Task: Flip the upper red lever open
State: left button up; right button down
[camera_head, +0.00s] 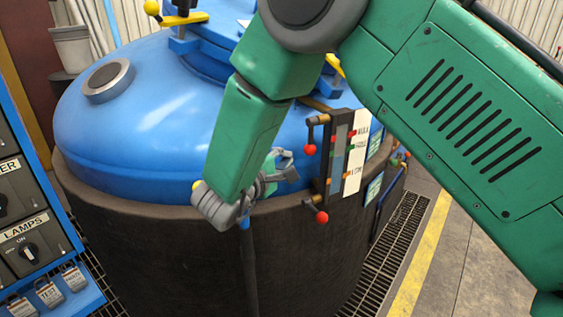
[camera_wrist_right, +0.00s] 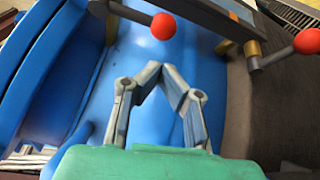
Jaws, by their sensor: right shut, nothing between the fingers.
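The upper red lever shows as a red ball (camera_head: 310,149) on a dark arm, at the top of a gauge panel (camera_head: 352,165) on the furnace side. In the right wrist view its red ball (camera_wrist_right: 163,26) is beyond my fingertips. The lower lever's red ball (camera_head: 321,217) hangs at the panel's bottom and also shows in the right wrist view (camera_wrist_right: 307,41). My right gripper (camera_head: 287,168) is just left of the panel, below and left of the upper ball. Its fingertips (camera_wrist_right: 168,76) meet, empty and apart from the ball. My left gripper is out of view.
The blue domed lid (camera_head: 140,130) and dark furnace body (camera_head: 160,250) lie beside and below my right gripper. A control panel with switches and padlocks (camera_head: 30,235) stands at the left. A floor grate (camera_head: 400,235) and yellow line run at the right.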

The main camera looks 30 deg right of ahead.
aim_at(311, 136)
jog(key=x, duration=0.6)
jog(key=shift+d+f, duration=0.1)
jog(key=shift+d, duration=0.1)
jog(key=shift+a, duration=0.1)
